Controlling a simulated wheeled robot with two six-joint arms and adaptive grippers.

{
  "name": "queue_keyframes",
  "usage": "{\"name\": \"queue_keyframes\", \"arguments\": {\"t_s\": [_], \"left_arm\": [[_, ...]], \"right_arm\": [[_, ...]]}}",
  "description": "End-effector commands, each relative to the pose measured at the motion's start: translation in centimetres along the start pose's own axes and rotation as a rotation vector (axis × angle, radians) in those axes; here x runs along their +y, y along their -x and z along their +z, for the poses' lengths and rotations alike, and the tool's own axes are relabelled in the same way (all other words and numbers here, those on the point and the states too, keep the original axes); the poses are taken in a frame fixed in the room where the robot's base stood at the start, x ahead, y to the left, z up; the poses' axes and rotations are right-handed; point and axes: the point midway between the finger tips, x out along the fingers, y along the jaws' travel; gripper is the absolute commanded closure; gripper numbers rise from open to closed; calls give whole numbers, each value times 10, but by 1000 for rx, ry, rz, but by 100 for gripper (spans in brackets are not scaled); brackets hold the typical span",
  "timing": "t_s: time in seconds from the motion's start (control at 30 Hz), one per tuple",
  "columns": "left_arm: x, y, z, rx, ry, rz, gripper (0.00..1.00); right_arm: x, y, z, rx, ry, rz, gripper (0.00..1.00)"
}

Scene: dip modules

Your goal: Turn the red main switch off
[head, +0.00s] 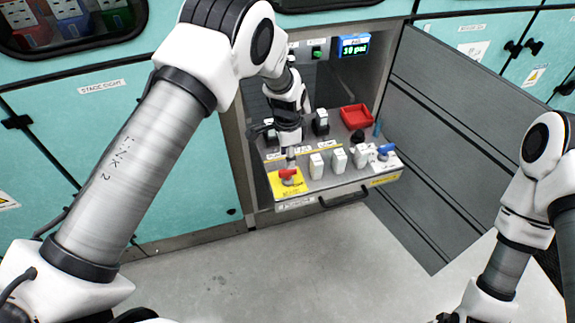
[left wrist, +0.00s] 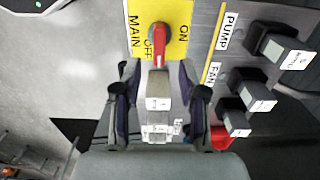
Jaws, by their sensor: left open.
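The red main switch (head: 288,173) sits on a yellow plate (head: 277,187) at the front left corner of the pulled-out drawer panel. In the left wrist view its red handle (left wrist: 161,45) lies upright in the picture, beside the words MAIN, OFF and ON; which setting it points to is hard to tell. My left gripper (head: 290,156) is just above and behind the switch in the head view. In the left wrist view its two fingers (left wrist: 160,97) are apart, with the handle ahead of them and not gripped. My right gripper is below the picture edge; only its arm shows.
White switches (head: 338,161) stand right of the main switch, with a blue-handled one (head: 386,151) at the far right. A red tray (head: 356,116) and a black knob (head: 358,136) are farther back. A grey open door (head: 450,120) bounds the right. Floor in front is clear.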

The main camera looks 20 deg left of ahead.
Motion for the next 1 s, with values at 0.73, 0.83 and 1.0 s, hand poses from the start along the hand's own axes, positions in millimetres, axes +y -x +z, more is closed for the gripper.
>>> {"name": "queue_keyframes", "arguments": {"t_s": [0.73,0.83,1.0], "left_arm": [[0,58,0,-1,0,1,58],[2,53,1,-6,0,8,58],[34,-4,41,-75,35,135,58]], "right_arm": [[0,0,0,0,0,0,60],[0,0,0,0,0,0,60],[0,0,0,0,0,0,60]]}}
